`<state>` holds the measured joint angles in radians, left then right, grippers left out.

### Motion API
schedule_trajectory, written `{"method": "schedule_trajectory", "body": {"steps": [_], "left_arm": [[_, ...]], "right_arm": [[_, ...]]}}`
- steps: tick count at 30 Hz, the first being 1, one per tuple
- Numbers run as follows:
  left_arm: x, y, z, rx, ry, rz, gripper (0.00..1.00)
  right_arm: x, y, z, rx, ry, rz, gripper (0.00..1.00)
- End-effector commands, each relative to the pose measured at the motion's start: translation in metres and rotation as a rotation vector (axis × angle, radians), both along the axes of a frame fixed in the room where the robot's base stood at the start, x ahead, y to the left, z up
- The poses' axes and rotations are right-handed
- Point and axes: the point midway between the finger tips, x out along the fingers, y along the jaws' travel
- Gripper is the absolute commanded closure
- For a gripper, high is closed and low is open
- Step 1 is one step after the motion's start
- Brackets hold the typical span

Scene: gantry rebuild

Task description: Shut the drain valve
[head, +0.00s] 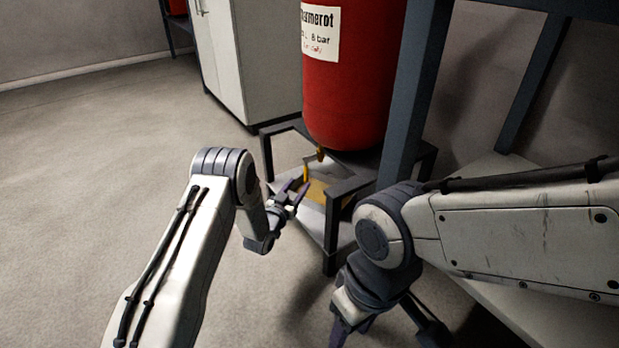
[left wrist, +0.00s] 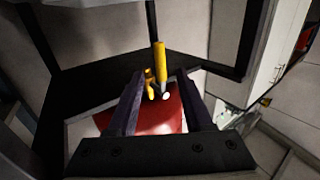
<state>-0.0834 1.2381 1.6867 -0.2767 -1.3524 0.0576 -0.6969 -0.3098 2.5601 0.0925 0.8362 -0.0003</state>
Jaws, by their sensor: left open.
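The drain valve has a yellow lever (head: 306,173) and sits under the red tank (head: 350,80). In the left wrist view the lever (left wrist: 160,62) points up the picture, away from the red tank bottom (left wrist: 165,115), with a small pale round end beside it. My left gripper (head: 293,193) is open and empty, just in front of the valve. In the left wrist view its two dark fingers (left wrist: 160,85) stand on either side of the valve in the picture; I see no contact. My right gripper (head: 380,325) hangs low, partly cut off by the bottom edge.
A dark metal stand (head: 331,238) carries the tank, and its legs and bars frame the valve. A yellowish patch (head: 318,190) shows beneath. A blue-grey post (head: 412,90) rises on the right, and a pale cabinet (head: 243,60) stands behind. The floor at left is clear.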

Motion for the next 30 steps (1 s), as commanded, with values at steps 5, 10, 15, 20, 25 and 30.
{"method": "schedule_trajectory", "body": {"steps": [5, 10, 15, 20, 25, 30], "left_arm": [[0.017, -0.005, -0.004, -0.006, -0.017, -0.001, 0.49], [0.047, -0.017, -0.007, -0.006, -0.017, -0.001, 0.49], [0.074, -0.027, -0.006, -0.005, -0.014, -0.001, 0.49], [0.09, -0.033, -0.004, -0.005, -0.012, -0.001, 0.49], [0.097, -0.036, -0.002, -0.004, -0.009, -0.001, 0.49], [0.097, -0.036, -0.001, -0.004, -0.008, -0.001, 0.49]], "right_arm": [[0.0, 0.0, -0.017, 0.001, -0.001, 0.0, 0.49], [0.0, 0.0, -0.041, 0.0, 0.0, 0.0, 0.49], [0.0, 0.0, -0.061, 0.0, 0.0, 0.0, 0.49], [0.0, 0.0, -0.071, 0.0, 0.0, 0.0, 0.49], [0.0, 0.0, -0.074, 0.0, 0.0, 0.0, 0.49], [0.0, 0.0, -0.073, 0.0, 0.0, 0.0, 0.49]]}}
